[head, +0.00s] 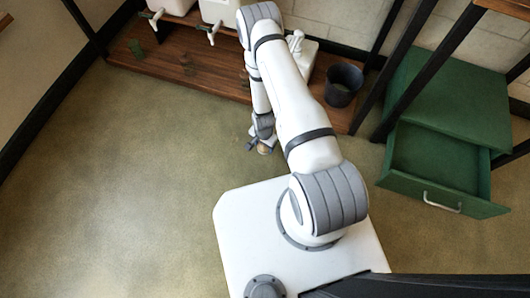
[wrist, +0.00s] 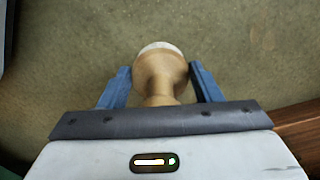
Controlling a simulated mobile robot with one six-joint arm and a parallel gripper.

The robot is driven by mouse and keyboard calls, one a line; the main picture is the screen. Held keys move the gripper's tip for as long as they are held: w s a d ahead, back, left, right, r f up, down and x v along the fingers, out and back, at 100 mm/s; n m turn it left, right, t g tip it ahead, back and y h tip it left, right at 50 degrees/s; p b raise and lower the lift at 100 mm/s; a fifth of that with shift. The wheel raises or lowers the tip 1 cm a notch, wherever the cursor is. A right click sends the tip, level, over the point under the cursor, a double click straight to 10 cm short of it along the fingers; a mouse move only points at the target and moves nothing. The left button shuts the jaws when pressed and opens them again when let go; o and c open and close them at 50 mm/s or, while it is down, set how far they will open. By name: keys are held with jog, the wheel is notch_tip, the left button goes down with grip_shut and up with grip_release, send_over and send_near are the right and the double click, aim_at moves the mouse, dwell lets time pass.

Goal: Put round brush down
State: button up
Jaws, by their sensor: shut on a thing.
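The round brush (wrist: 161,75) shows in the wrist view as a tan, turned wooden body with a pale end. It sits between the two blue-grey fingers of my gripper (wrist: 160,82), which is shut on it. In the head view my gripper (head: 260,146) is low over the floor in front of the wooden shelf, with a small tan part of the brush (head: 264,149) showing. The pale end points away from the gripper's palm. I cannot tell whether the brush touches the floor.
The wooden shelf (head: 190,75) carries white containers with taps (head: 165,5) and a dark bucket (head: 343,85). A green cabinet with an open drawer (head: 440,170) stands at right. The greenish floor (head: 120,180) is clear at left. A wooden edge (wrist: 300,122) shows at the wrist view's right.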

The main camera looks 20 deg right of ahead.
aim_at(264, 151)
notch_tip(264, 151, down, 6)
jog(key=shift+b, duration=1)
jog(key=shift+f, duration=0.15)
jog(key=o, duration=1.1)
jog(key=shift+c, duration=0.2)
